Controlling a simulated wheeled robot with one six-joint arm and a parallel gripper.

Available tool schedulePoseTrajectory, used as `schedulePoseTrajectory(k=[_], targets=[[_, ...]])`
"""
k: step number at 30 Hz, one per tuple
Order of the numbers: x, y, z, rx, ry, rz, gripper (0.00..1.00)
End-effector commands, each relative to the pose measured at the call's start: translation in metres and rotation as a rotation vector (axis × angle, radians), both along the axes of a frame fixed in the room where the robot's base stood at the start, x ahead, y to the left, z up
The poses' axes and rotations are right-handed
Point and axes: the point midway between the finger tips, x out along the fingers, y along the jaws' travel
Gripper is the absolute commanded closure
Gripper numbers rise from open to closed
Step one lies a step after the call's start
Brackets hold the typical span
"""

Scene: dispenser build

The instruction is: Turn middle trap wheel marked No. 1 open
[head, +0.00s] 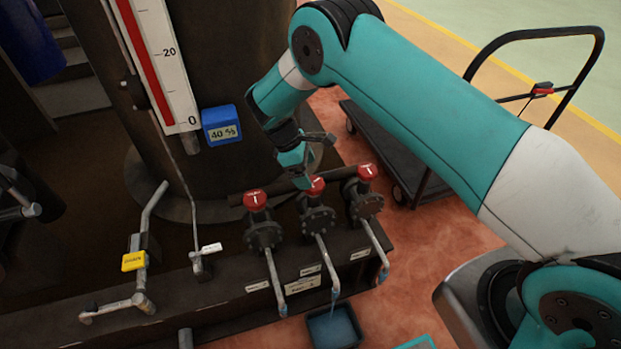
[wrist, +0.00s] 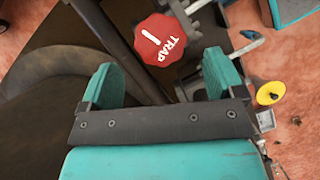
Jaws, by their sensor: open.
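Three red trap wheels stand in a row on dark flanged valves: the left wheel (head: 255,200), the middle wheel (head: 316,186) and the right wheel (head: 367,172). My gripper (head: 299,178) is just above and beside the middle wheel and partly covers it. In the wrist view one red wheel (wrist: 160,40) shows, marked TRAP with a single white stroke. It lies ahead of the open fingers of my gripper (wrist: 163,80), roughly centred between them, with nothing held. I see no finger touching it.
A blue-rimmed tray (head: 333,327) sits below the middle spout, with a pale blue streak above it. A yellow-tagged lever (head: 134,261) and a white-tagged lever (head: 208,249) stand left. A blue box (head: 221,125) reads 40 %. A black cart (head: 400,150) stands behind right.

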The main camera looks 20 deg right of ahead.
Motion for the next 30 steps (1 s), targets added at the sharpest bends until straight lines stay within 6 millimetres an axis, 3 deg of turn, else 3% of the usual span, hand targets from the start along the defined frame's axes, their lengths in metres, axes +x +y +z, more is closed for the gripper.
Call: schedulePoseTrajectory(k=[9,15,30], targets=[[0.013,0.03,0.077,0.002,-0.005,0.002,0.12],[0.018,0.04,0.106,0.001,-0.003,0.001,0.12],[0.019,0.044,0.115,0.001,-0.001,0.0,0.12]])
